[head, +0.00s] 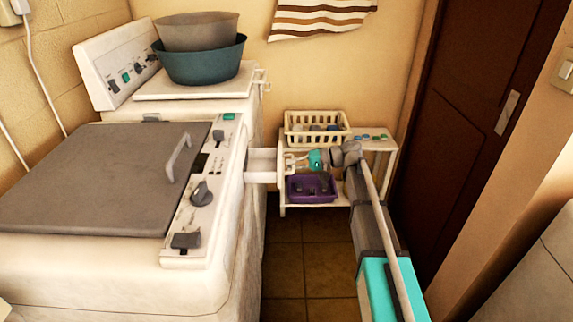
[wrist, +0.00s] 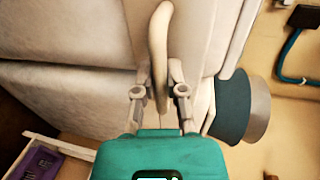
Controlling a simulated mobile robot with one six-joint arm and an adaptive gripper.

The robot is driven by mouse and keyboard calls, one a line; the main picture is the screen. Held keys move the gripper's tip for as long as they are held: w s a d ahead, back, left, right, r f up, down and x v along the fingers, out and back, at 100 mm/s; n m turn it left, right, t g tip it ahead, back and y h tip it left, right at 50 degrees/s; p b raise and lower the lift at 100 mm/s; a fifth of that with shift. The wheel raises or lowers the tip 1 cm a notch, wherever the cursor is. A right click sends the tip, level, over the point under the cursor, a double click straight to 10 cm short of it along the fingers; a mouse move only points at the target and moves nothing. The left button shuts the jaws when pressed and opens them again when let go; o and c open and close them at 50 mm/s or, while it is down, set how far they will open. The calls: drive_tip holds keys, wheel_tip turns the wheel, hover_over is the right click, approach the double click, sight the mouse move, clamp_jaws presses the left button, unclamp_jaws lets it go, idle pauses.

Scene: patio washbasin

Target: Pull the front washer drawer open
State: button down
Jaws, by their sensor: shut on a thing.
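The white washer (head: 215,280) stands at the left in the head view. Its white front drawer (head: 262,164) sticks out to the right from the washer's front. My gripper (head: 291,163) is at the outer end of the drawer, small in this view. In the wrist view my gripper (wrist: 159,85) has its two fingers on either side of the drawer's pale curved handle (wrist: 160,35). It is shut on this handle. The handle's lower part is partly hidden between the fingers.
A shelf (head: 377,147) with a cream basket (head: 318,140) and a purple tray (head: 312,196) stands behind my gripper. A brown door (head: 480,110) is at the right. Blue and grey basins (head: 205,65) sit at the back left. The tiled floor (head: 300,270) beside the washer is clear.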

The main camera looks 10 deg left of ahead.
drive_tip(key=c, duration=0.7)
unclamp_jaws()
drive_tip(key=shift+s+a, duration=0.1)
